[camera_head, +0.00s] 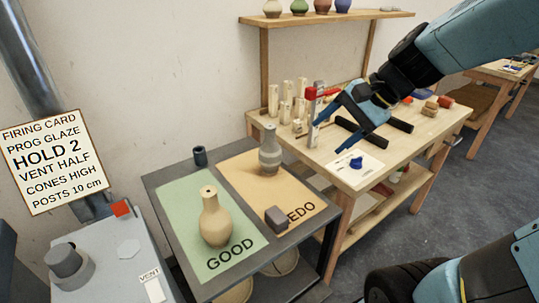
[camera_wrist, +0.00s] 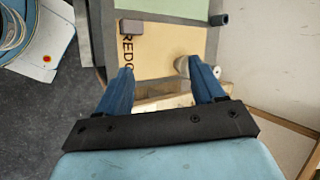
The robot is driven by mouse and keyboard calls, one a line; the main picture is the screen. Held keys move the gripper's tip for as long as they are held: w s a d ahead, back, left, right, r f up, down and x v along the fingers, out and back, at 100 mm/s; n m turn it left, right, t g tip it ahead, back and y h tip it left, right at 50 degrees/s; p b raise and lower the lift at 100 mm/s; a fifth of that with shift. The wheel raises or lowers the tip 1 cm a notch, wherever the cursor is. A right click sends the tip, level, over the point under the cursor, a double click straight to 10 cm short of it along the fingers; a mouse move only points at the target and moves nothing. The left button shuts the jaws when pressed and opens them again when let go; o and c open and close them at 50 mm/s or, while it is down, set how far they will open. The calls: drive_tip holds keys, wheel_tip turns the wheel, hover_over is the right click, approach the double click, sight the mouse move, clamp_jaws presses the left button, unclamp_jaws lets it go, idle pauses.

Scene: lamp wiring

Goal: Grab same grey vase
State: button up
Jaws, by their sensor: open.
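The grey vase (camera_head: 269,153) stands upright on the orange REDO mat (camera_head: 245,172), towards its back, on the dark side table. In the wrist view the vase (camera_wrist: 181,66) shows as a pale round shape beside the right finger, which partly hides it. My gripper (camera_head: 343,138) is open and empty, above the wooden workbench to the right of the vase and apart from it. In the wrist view my gripper (camera_wrist: 160,66) has its fingers spread, pointing towards the REDO mat.
A tan vase (camera_head: 216,220) stands on the green GOOD mat (camera_head: 180,200). A grey-brown block (camera_head: 277,219) lies on the REDO mat. A dark small cup (camera_head: 200,156) stands at the table's back edge. A red-topped post (camera_head: 315,115) and pale posts (camera_head: 286,105) stand on the workbench.

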drive_tip(key=w+a+f+m+t+y, duration=0.1)
drive_tip(key=w+a+f+m+y, duration=0.1)
drive_tip(key=w+m, duration=0.25)
drive_tip(key=w+a+f+m+y, duration=0.2)
drive_tip(key=w+m, duration=0.2)
drive_tip(key=w, duration=0.2)
drive_tip(key=m+t, duration=0.4)
drive_tip(key=m, duration=0.4)
approach(270, 132)
drive_tip(key=shift+w+d+f+x, duration=0.1)
drive_tip(key=shift+w+d+x, duration=0.05)
drive_tip(key=shift+x, duration=1.7)
drive_tip(key=shift+w+d+f+x, duration=0.15)
drive_tip(key=shift+d+x, duration=0.05)
drive_tip(key=shift+x, duration=1.7)
drive_tip(key=shift+w+d+f+x, duration=0.1)
drive_tip(key=shift+w+d+x, duration=0.1)
drive_tip(key=shift+x, duration=1.65)
clamp_jaws()
